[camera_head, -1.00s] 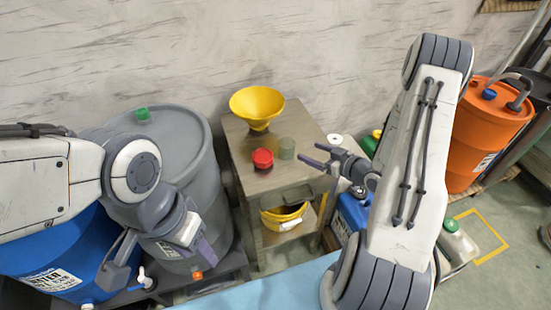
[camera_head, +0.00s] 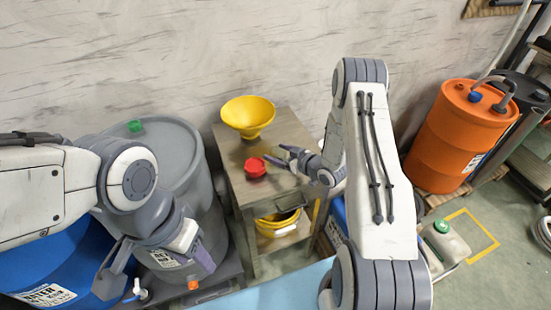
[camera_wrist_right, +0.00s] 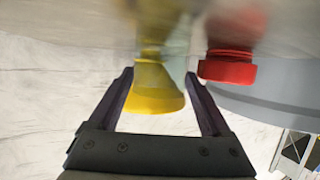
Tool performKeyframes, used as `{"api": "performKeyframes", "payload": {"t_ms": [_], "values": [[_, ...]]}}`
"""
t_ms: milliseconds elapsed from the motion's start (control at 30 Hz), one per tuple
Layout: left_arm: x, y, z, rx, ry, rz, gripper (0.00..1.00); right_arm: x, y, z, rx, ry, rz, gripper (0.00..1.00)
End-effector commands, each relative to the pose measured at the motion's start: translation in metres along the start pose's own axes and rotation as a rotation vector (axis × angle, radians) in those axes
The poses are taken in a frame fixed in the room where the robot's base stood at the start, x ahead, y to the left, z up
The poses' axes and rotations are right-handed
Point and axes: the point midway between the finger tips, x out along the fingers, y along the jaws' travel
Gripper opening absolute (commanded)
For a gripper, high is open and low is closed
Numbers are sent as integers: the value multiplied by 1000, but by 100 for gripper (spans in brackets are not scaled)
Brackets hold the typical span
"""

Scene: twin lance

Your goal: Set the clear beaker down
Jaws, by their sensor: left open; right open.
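The clear beaker stands on the small metal table (camera_head: 260,192) just right of the red cap (camera_head: 255,167). My right gripper (camera_head: 282,157) is open at its spot and largely hides it in the head view. In the right wrist view a pale, see-through shape (camera_wrist_right: 179,42), likely the beaker, shows between the open right fingers (camera_wrist_right: 161,76). I cannot tell whether the fingers touch it. My left gripper (camera_head: 158,275) is open and empty, low in front of the grey drum (camera_head: 180,160).
A yellow funnel (camera_head: 248,114) stands at the back of the table, close to the beaker. Blue drum (camera_head: 75,260) stands left; an orange drum (camera_head: 450,138) stands right. The table's front top looks clear.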

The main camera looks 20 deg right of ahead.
Motion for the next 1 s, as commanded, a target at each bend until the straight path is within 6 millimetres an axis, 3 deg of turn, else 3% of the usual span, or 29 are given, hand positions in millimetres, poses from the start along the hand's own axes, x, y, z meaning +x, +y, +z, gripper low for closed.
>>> {"api": "performKeyframes", "payload": {"t_ms": [67, 233, 300, 667, 867, 933, 1000], "values": [[0, 0, 0, 0, 0, 0, 50, 0, 0, 0, 0, 0, 1, 82], [0, 0, 0, 0, 0, 0, 50, -1, 1, 0, 0, 0, 1, 21], [0, 0, 0, 0, 0, 0, 50, -1, 1, 0, 0, 0, 1, 4], [1, 0, 0, 0, 0, 0, 50, -3, 1, -7, -2, 1, 1, 4], [4, 0, 0, 0, 0, 0, 50, -12, 1, -30, -3, 2, 1, 4], [6, 0, 0, 0, 0, 0, 50, -18, 2, -42, -4, 3, 3, 4], [8, 0, 0, 0, 0, 0, 50, -38, 8, -42, 1, 1, 8, 4]]}}
